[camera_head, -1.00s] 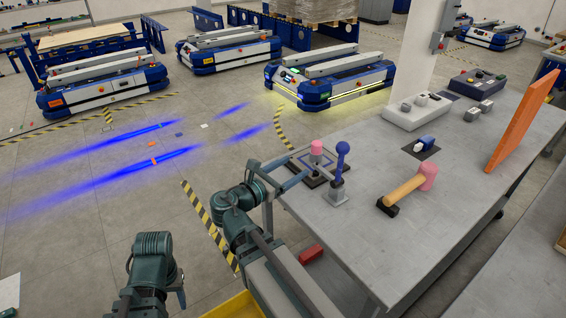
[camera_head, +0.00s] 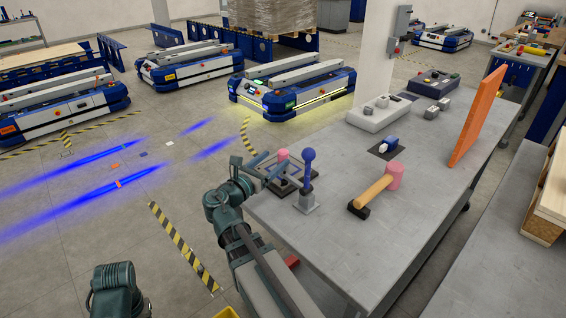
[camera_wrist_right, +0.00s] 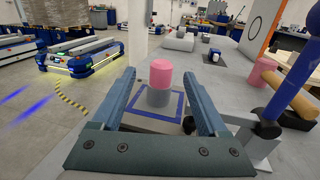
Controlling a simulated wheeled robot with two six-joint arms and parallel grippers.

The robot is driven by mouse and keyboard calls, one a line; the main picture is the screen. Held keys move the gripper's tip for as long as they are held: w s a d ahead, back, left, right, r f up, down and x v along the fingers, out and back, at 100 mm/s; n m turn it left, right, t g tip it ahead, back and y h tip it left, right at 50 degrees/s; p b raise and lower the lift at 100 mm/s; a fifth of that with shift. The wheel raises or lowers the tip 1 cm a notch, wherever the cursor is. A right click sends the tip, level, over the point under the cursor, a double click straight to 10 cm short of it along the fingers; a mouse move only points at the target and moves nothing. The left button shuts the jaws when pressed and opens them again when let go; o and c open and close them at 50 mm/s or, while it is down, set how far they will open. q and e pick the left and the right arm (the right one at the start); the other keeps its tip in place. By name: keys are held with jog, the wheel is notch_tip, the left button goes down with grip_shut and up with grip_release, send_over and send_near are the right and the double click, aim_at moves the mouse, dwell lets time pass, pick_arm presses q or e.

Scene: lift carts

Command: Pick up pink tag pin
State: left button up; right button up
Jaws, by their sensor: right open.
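The pink tag pin (camera_head: 282,155) stands upright near the left edge of the grey table (camera_head: 400,225). In the right wrist view the pin (camera_wrist_right: 161,73) has a pink top over a grey cylinder. My right gripper (camera_head: 266,166) is open at the pin. In the right wrist view its two fingers (camera_wrist_right: 166,88) stand either side of the pin, with gaps, and the pin appears just beyond or between the tips. My left arm shows at the bottom left, its gripper out of view.
A blue ball-topped lever (camera_head: 308,170) on a grey base stands close right of the pin. A mallet (camera_head: 377,190) with a pink head lies farther right. A blue-and-grey part (camera_head: 388,144), a grey block (camera_head: 378,114) and an orange panel (camera_head: 478,117) stand behind.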

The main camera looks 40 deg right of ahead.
aim_at(280, 156)
jog(key=shift+x, duration=2.65)
jog(key=shift+s, duration=0.1)
jog(key=shift+c, duration=0.3)
grip_shut()
